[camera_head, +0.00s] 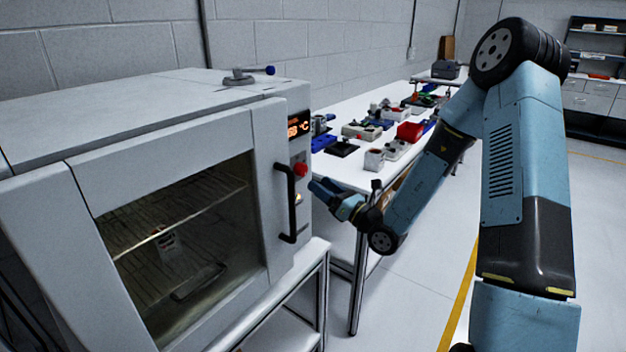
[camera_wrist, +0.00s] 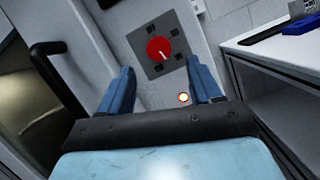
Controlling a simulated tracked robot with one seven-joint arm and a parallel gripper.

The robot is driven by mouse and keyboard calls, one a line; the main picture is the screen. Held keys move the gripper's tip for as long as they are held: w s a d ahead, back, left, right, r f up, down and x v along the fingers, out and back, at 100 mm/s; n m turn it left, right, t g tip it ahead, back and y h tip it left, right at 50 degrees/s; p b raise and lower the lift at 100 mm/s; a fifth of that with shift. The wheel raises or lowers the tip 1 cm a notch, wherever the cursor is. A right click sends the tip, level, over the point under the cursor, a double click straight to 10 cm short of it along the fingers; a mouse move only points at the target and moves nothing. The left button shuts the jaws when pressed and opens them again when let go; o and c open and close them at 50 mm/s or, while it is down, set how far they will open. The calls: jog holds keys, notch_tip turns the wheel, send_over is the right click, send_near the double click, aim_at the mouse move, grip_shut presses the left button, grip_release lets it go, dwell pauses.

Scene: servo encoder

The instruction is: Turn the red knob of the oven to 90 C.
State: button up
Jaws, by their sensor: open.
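The oven (camera_head: 190,95) stands at the left in the head view, its door shut. Its red knob (camera_head: 300,169) is on the narrow front panel, right of the black door handle (camera_head: 287,203). In the wrist view the red knob (camera_wrist: 159,50) sits on a dark square plate, its white pointer line slanting down and slightly right. The orange display (camera_head: 298,125) above the knob ends in "°C"; its digits are too small to read surely. My gripper (camera_head: 318,188) is open and empty in front of the panel, apart from the knob. Its two blue fingers (camera_wrist: 158,88) point toward the panel below the knob.
A small round lit button (camera_wrist: 183,97) is below the knob. The door handle (camera_wrist: 50,65) stands out left of my fingers. A long white table (camera_head: 345,165) with many parts stands to the right of the oven. Open floor lies at the front right.

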jog(key=v, duration=0.8)
